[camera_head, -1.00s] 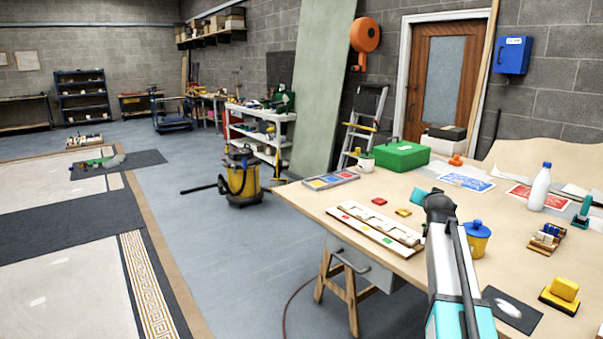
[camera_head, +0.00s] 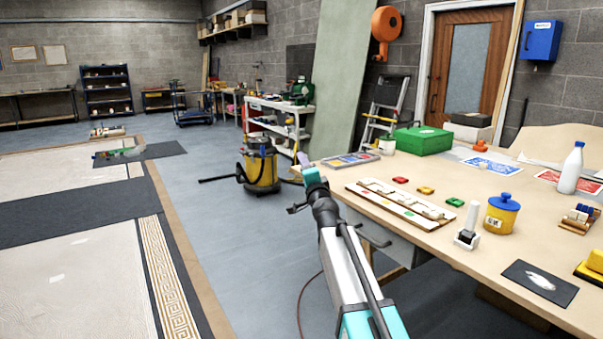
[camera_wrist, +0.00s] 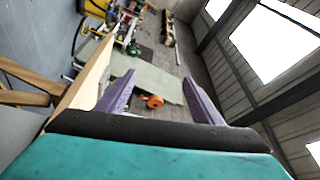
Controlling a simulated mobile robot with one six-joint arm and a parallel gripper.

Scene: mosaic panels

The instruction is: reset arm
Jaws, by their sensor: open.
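My gripper shows in the wrist view (camera_wrist: 160,98), with its two purple fingers spread apart and nothing between them. In the head view my arm reaches up past the left edge of the workbench (camera_head: 420,258). Its teal wrist sits left of the white tile strip on a board (camera_head: 395,205), and the gripper there is small and partly hidden. No object is held.
The bench holds red (camera_head: 400,180), yellow (camera_head: 426,190) and green (camera_head: 455,202) pieces, a yellow pot (camera_head: 502,215), a white bottle (camera_head: 571,168) and a green case (camera_head: 423,140). A yellow vacuum (camera_head: 261,170) stands on open floor to the left.

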